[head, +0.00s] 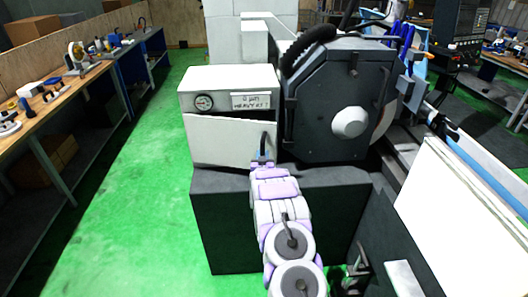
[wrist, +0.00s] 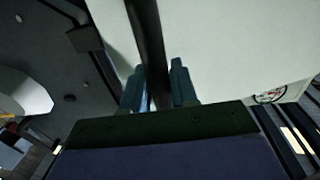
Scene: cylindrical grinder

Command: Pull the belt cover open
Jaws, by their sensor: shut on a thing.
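The belt cover (head: 225,141) is a white panel on the front of a white box beside the dark grinder housing. Its top edge looks slightly slanted under the upper section, with a dark line between them. A dark vertical handle stands at its right side. My gripper (head: 262,158) is at this handle. In the wrist view the dark bar of the handle (wrist: 148,40) runs between the two fingers of my gripper (wrist: 158,85), which are shut on it. The white cover (wrist: 220,55) fills the right of that view. The lower end of the handle is hidden by my gripper.
The dark grinder housing (head: 335,105) with a round white hub (head: 349,122) stands right of the cover. A dark base block (head: 225,225) lies below it. A workbench (head: 50,95) with tools runs along the left. Green floor (head: 135,170) between is clear.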

